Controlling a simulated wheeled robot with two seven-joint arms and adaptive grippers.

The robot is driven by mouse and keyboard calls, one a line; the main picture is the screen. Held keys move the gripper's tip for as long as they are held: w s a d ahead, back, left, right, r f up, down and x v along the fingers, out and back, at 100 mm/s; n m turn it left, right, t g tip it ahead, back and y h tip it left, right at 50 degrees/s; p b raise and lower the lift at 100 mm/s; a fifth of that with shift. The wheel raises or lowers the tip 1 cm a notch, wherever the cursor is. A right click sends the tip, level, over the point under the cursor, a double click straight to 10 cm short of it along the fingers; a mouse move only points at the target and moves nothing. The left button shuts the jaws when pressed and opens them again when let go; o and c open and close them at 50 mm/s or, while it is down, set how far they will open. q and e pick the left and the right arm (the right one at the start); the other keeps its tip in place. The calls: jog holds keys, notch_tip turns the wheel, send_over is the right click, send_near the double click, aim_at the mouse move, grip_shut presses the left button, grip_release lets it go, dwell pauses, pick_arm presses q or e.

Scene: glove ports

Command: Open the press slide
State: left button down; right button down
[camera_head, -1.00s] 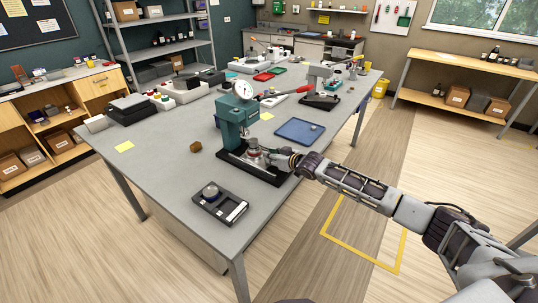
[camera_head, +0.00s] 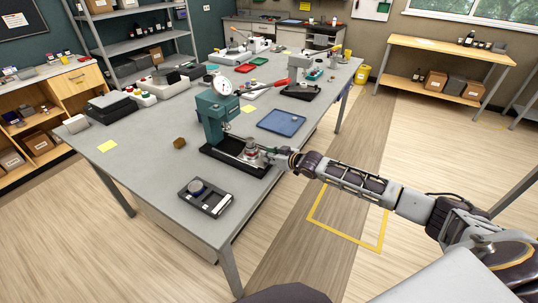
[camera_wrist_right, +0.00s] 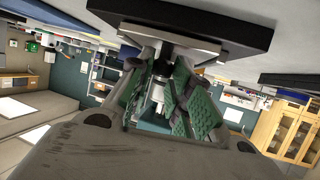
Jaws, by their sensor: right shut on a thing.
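The green bench press (camera_head: 212,118) stands on its black base (camera_head: 226,158) on the grey table, with a round white dial on top. The press slide (camera_head: 250,153) carries a round metal fixture and sits on the base, out to the right of the press head. My right gripper (camera_head: 270,156) reaches in from the right at the slide's outer side and is shut on it. In the right wrist view, the green finger pads (camera_wrist_right: 165,95) close around a pale metal part under a dark slab; the exact grip is partly hidden. My left gripper is in no view.
A blue tray (camera_head: 281,122) lies behind the gripper. The table's right edge runs under my arm.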

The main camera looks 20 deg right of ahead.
jog(key=c, duration=1.3)
grip_release()
jog(key=v, duration=1.2)
jog(key=shift+n, duration=0.3)
dwell(0.5)
